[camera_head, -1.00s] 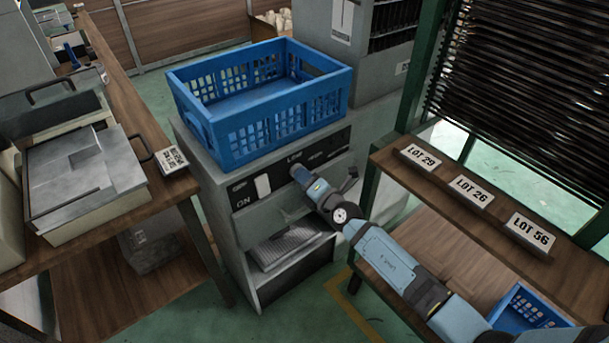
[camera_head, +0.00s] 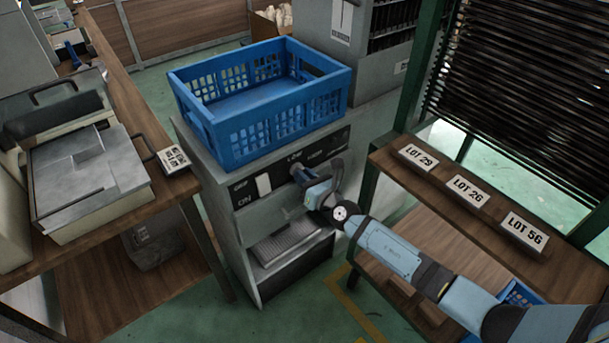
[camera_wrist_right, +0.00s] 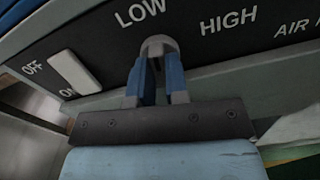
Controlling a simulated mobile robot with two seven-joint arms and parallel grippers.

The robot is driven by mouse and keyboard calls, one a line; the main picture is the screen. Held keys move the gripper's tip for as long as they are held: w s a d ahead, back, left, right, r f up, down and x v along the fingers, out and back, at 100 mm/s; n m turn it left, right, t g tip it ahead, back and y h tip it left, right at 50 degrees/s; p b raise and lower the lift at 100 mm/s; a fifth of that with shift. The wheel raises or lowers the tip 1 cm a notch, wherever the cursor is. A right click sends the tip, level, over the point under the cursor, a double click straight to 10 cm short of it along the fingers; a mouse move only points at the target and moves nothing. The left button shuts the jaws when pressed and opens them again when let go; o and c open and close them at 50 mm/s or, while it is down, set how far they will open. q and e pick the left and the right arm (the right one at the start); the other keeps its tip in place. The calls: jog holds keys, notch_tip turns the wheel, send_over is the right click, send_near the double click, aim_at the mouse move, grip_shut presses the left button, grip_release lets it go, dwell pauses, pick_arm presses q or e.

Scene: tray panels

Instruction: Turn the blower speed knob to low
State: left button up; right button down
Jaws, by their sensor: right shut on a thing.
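The blower speed knob (camera_wrist_right: 158,46) is a grey knob on the dark front panel (camera_wrist_right: 205,60), between and below the LOW and HIGH labels in the right wrist view, closer to LOW. My right gripper (camera_wrist_right: 157,62) is shut on the knob, with its blue-padded fingers on either side of it. In the head view my right gripper (camera_head: 300,175) reaches the panel from the lower right, and its fingers and wrist hide most of the knob. The knob's pointer cannot be made out. My left gripper is not in view.
A white ON/OFF switch (camera_wrist_right: 75,70) sits left of the knob. A blue crate (camera_head: 265,125) stands on top of the machine. A wooden shelf with lot signs (camera_head: 467,190) stands right, and a wooden bench (camera_head: 120,85) left.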

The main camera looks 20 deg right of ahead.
jog(key=shift+n, duration=1)
jog(key=c, duration=1.1)
grip_release()
jog(key=p+v, duration=0.1)
jog(key=v, duration=0.6)
jog(key=shift+s+d, duration=0.1)
jog(key=shift+s, duration=0.15)
